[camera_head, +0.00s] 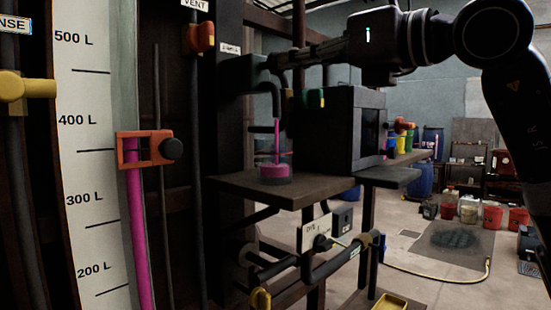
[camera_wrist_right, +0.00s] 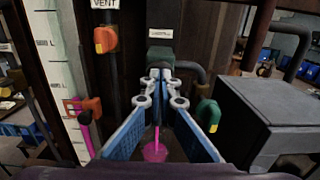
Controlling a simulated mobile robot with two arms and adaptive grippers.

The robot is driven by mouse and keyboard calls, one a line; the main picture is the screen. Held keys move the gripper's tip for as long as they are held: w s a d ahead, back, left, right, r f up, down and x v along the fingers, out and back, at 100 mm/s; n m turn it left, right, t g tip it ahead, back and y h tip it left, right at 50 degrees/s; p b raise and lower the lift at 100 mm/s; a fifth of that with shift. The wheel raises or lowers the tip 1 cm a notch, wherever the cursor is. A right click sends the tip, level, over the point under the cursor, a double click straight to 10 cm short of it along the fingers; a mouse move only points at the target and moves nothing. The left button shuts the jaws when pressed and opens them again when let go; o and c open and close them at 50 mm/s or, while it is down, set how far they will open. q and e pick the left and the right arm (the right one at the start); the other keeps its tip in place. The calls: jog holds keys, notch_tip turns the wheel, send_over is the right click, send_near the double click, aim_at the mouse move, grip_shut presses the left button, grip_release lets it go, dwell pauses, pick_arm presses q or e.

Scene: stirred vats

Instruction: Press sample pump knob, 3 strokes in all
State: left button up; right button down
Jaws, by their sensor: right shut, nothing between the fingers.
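The sample pump (camera_head: 242,76) is a dark grey-green body on the vat wall under a small white label (camera_head: 230,48). Its dark green knob (camera_wrist_right: 160,54) shows straight ahead of the fingertips in the wrist view. My right gripper (camera_head: 276,60) is shut and empty, its tips at the knob, seemingly touching it. It also shows in the wrist view (camera_wrist_right: 160,73). A pink stream (camera_head: 277,136) runs down from the pump's curved spout into a clear beaker holding pink liquid (camera_head: 275,171). My left gripper is out of view.
The beaker stands on a dark shelf (camera_head: 225,184). A grey box (camera_head: 345,125) stands right of the spout, with a green-handled valve (camera_head: 312,97) close by. A level gauge (camera_head: 90,150) with an orange slider (camera_head: 145,148) and an orange vent handle (camera_head: 201,38) are left.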

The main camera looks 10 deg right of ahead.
jog(key=shift+w+a, duration=0.35)
jog(key=shift+w, duration=0.15)
jog(key=shift+s+d, duration=0.1)
jog(key=shift+s, duration=0.05)
jog(key=shift+b+v, duration=0.5)
jog(key=shift+v, duration=1.05)
jog(key=shift+w, duration=0.25)
